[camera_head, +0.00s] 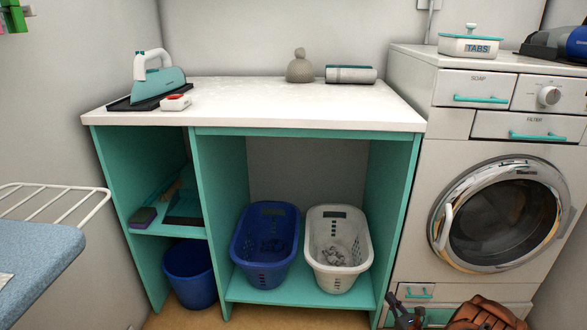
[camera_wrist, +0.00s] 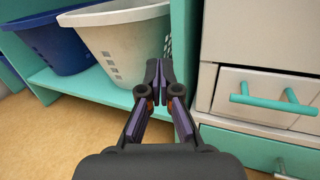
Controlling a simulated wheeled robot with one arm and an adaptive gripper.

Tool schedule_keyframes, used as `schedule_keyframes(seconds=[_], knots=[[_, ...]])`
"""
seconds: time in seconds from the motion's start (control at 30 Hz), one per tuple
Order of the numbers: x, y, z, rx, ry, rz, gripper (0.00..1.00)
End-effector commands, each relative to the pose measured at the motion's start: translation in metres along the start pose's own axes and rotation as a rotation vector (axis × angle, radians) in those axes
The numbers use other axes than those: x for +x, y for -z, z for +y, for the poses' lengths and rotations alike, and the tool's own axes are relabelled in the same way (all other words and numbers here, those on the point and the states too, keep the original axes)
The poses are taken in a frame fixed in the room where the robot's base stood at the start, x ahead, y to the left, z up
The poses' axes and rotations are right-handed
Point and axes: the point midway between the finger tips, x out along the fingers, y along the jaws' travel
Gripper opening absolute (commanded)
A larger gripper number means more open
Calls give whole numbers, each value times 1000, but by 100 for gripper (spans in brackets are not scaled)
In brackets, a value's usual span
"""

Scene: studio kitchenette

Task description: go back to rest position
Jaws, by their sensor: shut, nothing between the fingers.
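My gripper (camera_wrist: 159,78) is shut and empty in the wrist view, its fingertips together. It points at the lower edge of the teal shelf unit, in front of the white laundry basket (camera_wrist: 125,45). In the head view part of my gripper (camera_head: 403,304) shows at the bottom right, low in front of the washing machine. The fingertips are small there.
The white basket (camera_head: 338,212) and a blue basket (camera_head: 265,222) stand on the low teal shelf (camera_head: 300,296). The washing machine (camera_head: 470,140) stands at the right, with a teal drawer handle (camera_wrist: 270,103) close beside my gripper. An ironing board (camera_head: 38,262) juts in at the left.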

Motion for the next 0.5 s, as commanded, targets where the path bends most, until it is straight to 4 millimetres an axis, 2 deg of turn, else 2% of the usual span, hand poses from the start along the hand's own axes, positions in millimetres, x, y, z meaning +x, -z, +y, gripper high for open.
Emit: schedule_keyframes(seconds=[0.03,0.2,0.33,0.5], knots=[[15,-33,16,-3,-50,-22,0],[49,-111,75,-18,-225,-81,0],[64,-169,121,-36,-357,-120,0],[72,-241,182,-78,-534,-162,0]])
